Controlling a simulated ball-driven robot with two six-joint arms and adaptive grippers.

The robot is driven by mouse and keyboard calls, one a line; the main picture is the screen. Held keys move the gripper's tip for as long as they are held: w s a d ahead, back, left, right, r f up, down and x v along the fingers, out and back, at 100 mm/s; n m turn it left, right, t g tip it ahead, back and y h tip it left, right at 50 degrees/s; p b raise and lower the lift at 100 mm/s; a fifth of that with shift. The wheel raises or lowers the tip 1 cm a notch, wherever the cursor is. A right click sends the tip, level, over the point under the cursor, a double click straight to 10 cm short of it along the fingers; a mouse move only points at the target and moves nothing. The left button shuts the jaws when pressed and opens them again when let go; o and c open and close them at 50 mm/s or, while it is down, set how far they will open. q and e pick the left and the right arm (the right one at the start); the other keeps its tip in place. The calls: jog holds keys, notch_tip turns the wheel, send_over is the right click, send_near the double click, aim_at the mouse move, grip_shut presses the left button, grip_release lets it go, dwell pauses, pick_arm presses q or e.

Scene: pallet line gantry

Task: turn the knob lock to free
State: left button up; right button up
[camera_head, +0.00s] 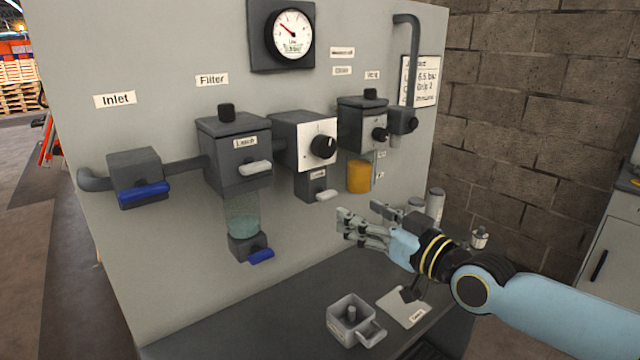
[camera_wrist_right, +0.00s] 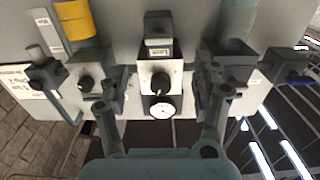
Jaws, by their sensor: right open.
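The knob lock (camera_head: 310,187) is a small grey box with a pale label and a white lever at its lower right. It hangs below the regulator, whose black knob (camera_head: 323,147) sits on a white plate. In the right wrist view, which is upside down, the box (camera_wrist_right: 158,27) has a label that seems to read "Lock", and the regulator knob (camera_wrist_right: 160,84) is beside it. My right gripper (camera_head: 360,215) is open and empty, below and right of the lock, apart from it. Its fingers (camera_wrist_right: 160,108) frame the regulator from a distance. My left gripper is not in view.
The filter (camera_head: 235,152) with a white handle, the inlet valve (camera_head: 137,178) with a blue handle and a gauge (camera_head: 293,34) are on the panel. A yellow cylinder (camera_head: 359,177) hangs right of the lock. A grey cup (camera_head: 345,315) stands on the shelf below.

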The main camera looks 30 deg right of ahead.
aim_at(331, 198)
jog(key=w+b, duration=0.1)
jog(key=w, duration=0.2)
jog(key=w+b, duration=0.2)
jog(key=w, duration=0.1)
jog(key=w+b, duration=0.2)
jog(key=w, duration=0.1)
jog(key=shift+w+a+f, duration=0.2)
jog(key=shift+w+a, duration=0.05)
jog(key=shift+w, duration=0.55)
jog(key=shift+r, duration=0.1)
jog(key=shift+c, duration=0.2)
jog(key=c, duration=1.2)
